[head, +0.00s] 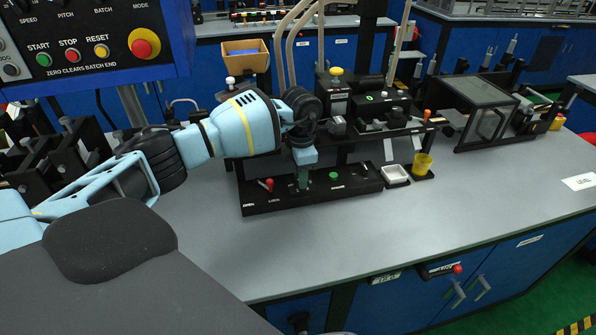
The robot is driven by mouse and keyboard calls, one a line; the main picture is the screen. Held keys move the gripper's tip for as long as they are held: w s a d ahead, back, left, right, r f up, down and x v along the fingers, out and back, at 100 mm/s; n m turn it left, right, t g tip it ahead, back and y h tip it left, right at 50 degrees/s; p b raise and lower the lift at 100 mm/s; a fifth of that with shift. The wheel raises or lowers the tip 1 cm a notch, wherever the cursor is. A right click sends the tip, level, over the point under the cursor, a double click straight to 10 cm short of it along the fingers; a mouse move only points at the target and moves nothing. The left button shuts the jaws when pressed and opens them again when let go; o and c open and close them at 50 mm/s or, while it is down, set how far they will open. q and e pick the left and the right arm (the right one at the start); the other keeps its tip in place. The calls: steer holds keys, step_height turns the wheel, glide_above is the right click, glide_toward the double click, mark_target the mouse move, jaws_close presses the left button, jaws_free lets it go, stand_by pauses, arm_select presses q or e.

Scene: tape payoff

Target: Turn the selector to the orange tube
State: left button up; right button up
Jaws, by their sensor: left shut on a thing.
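My left gripper (303,178) reaches down to the black control panel (310,201) at the front of the tape station. Its fingers are shut on a small control on the panel top, which looks like the selector; the fingers hide it, so I cannot read where it points. On the panel, a red-tipped lever (268,184) stands left of the gripper and a green button (334,176) sits to its right. I cannot make out an orange tube for certain. My right gripper is not in view.
A white tray (395,174) and a yellow cup (422,164) stand right of the panel. An orange bin (246,55) is behind my arm. A clear-windowed box (490,122) stands farther right. The grey bench (400,225) is clear in front.

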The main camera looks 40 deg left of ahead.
arm_select(q)
steer(key=shift+n+p, duration=0.35)
steer(key=shift+n, duration=0.75)
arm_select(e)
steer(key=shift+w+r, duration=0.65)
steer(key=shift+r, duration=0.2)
arm_select(q)
steer(key=o, duration=1)
steer(key=shift+c, duration=0.2)
steer(key=shift+r, duration=3.95)
